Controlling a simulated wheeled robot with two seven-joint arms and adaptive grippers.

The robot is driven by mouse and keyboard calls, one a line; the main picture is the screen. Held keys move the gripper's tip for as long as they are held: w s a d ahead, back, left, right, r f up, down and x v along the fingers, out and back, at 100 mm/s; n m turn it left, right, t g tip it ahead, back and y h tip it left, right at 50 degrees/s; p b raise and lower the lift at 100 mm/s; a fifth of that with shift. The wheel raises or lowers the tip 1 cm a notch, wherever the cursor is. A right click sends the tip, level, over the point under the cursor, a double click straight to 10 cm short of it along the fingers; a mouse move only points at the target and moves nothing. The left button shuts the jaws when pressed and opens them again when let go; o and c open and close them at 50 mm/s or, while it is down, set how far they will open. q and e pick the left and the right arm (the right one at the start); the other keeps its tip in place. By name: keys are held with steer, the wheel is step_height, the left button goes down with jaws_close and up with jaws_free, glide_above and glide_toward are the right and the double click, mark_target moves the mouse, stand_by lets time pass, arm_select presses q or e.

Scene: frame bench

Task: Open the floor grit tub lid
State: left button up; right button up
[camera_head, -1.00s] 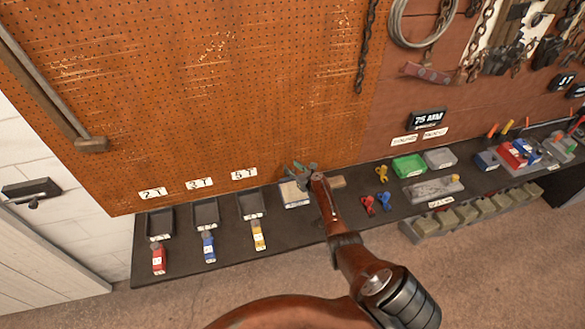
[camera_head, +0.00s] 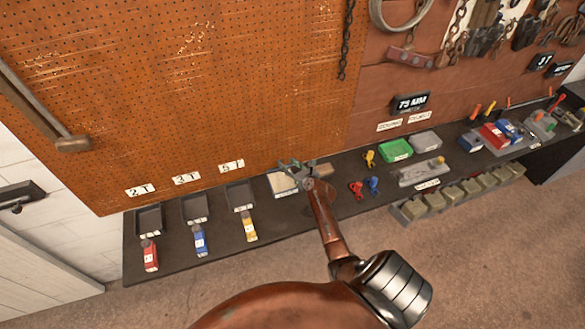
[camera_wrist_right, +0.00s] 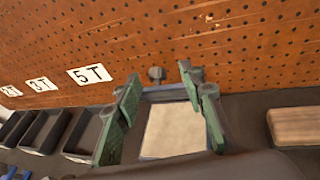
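A small tub with a pale beige, square top face (camera_head: 284,186) sits on the dark bench against the pegboard. In the right wrist view its beige face (camera_wrist_right: 172,131) shows within a grey-blue rim. I cannot tell whether this face is the lid or the grit inside. My left gripper is out of view.
A wooden block (camera_wrist_right: 293,126) lies right of the tub. Dark trays (camera_head: 240,196) with coloured clips stand to the left. Coloured hooks (camera_head: 357,188) and a green bin (camera_head: 395,150) lie to the right. The pegboard (camera_head: 200,90) rises close behind.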

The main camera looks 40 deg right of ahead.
steer(key=shift+v, duration=1.65)
